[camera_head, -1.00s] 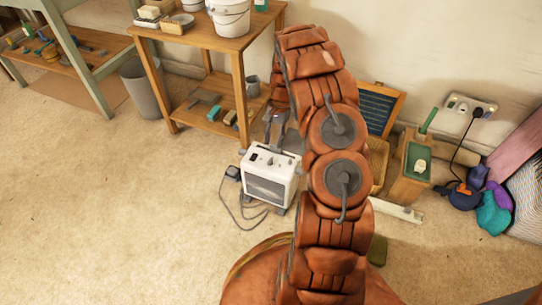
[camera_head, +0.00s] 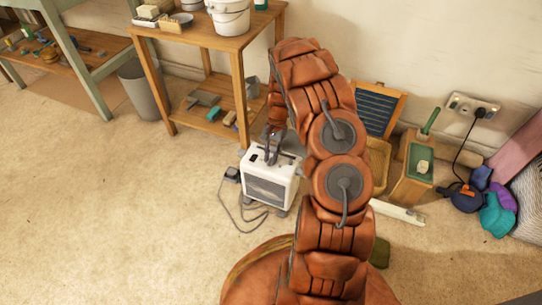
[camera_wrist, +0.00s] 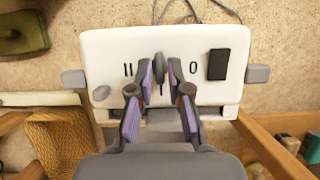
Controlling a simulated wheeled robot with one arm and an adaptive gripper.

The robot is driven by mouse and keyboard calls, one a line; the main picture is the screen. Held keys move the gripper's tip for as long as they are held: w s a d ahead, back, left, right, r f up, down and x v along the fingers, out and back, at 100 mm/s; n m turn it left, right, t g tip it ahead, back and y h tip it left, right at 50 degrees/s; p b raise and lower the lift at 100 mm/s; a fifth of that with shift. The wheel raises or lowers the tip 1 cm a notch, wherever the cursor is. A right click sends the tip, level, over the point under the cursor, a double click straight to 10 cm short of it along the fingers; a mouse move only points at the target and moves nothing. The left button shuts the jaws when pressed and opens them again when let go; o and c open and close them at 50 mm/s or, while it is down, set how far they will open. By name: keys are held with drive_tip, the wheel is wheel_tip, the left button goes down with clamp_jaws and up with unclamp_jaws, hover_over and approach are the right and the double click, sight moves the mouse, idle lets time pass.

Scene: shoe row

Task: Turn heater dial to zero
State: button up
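The white heater (camera_head: 270,180) stands on the floor below my arm. In the wrist view, its white top (camera_wrist: 105,50) fills the upper middle. A grey dial (camera_wrist: 159,68) with a narrow upright grip sits there, with "II" to its left, "0" to its right and "I" below. The grip lies along the line to the "I"; which end is the pointer is unclear. My gripper (camera_wrist: 160,72) is open, with one purple-padded finger on each side of the dial and small gaps visible. In the head view my gripper (camera_head: 270,155) is at the heater's top.
A black switch (camera_wrist: 217,64) is right of the dial. The heater's cord (camera_head: 232,212) lies on the floor at its left. A wooden table (camera_head: 222,42) stands behind, and a green-lined wooden box (camera_head: 415,170) is to the right. Floor at left is clear.

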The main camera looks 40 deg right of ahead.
clamp_jaws()
drive_tip(key=shift+r+p, duration=0.1)
drive_tip(key=shift+p, duration=0.3)
drive_tip(key=shift+a+r+n+g+p, duration=0.15)
drive_tip(key=shift+n+g+p, duration=0.15)
drive_tip(key=shift+n+p, duration=0.45)
drive_tip(key=n+g+h+p, duration=0.1)
drive_tip(key=n+p, duration=0.2)
drive_tip(key=shift+w+a+p, duration=0.1)
drive_tip(key=shift+w+p, duration=0.1)
drive_tip(key=shift+p, duration=0.15)
drive_tip(key=n+p, duration=0.1)
drive_tip(key=n, duration=0.1)
drive_tip(key=n+h+p, duration=0.1)
drive_tip(key=n+p, duration=0.1)
drive_tip(key=shift+a+g+h, duration=0.1)
drive_tip(key=shift+g+h, duration=0.2)
drive_tip(key=n+p, duration=0.1)
drive_tip(key=n, duration=0.1)
drive_tip(key=n+h+p, duration=0.1)
drive_tip(key=n+p, duration=0.1)
drive_tip(key=n+h+p, duration=0.1)
drive_tip(key=n, duration=0.1)
drive_tip(key=shift+a+p, duration=0.25)
drive_tip(key=shift+p, duration=0.1)
drive_tip(key=shift+a+f+n+h+p, duration=0.15)
drive_tip(key=shift+n+h+p, duration=0.6)
drive_tip(key=shift+n, duration=1)
drive_tip(key=shift+f, duration=0.1)
